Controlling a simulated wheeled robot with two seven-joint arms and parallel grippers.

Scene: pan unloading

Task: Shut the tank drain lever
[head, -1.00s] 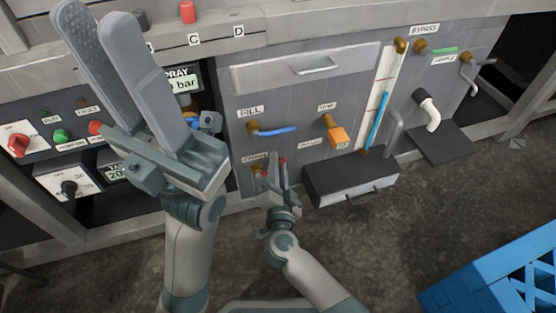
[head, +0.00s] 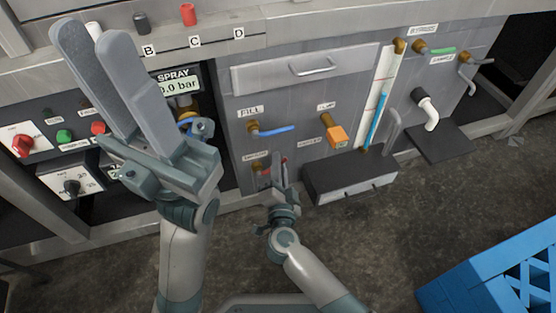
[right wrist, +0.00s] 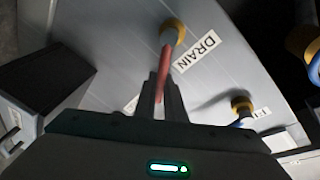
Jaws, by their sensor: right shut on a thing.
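The tank drain lever is a red bar (right wrist: 165,72) on a brass-coloured valve, beside the DRAIN label (right wrist: 196,55) in the right wrist view. In the head view the drain valve (head: 259,169) sits low on the grey tank front, below the FILL lever (head: 275,130); most of the red bar is hidden there. My right gripper (right wrist: 160,84) is shut on the red lever, with the fingers either side of its free end. My left gripper (head: 92,38) is raised at the upper left, open and empty, with a gap between its fingers.
A dark box with a handle (head: 350,178) juts out just right of my right gripper. A blue crate (head: 490,265) stands on the floor at lower right.

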